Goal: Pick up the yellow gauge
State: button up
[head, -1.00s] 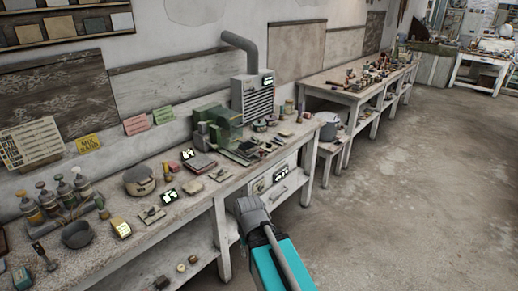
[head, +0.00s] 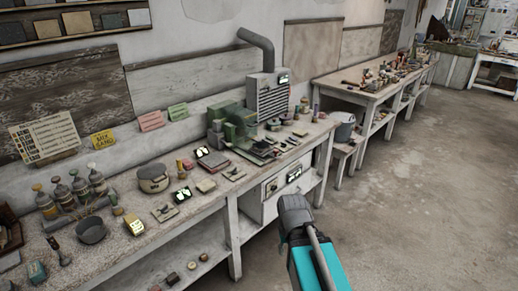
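A small yellow block with a lit face, which looks like the yellow gauge (head: 135,228), lies on the near workbench (head: 110,255), close to its front edge in the left part of the head view. It stands apart from the dark grey bowl (head: 91,231) to its left and a flat plate with a knob (head: 165,212) to its right. My arm reaches up from the bottom, and its dark grey end, my gripper (head: 293,207), is in front of the bench, well to the right of the gauge. Its fingers cannot be made out.
Pump bottles (head: 80,189) and a lidded pot (head: 153,179) stand behind the gauge. A green machine (head: 232,128) and a grey vented unit (head: 267,97) stand farther along the bench. A lower shelf (head: 205,262) runs underneath. The floor (head: 420,200) at right is open.

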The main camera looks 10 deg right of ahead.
aim_at(134, 225)
jog(key=u, duration=0.75)
jog(key=i, duration=0.4)
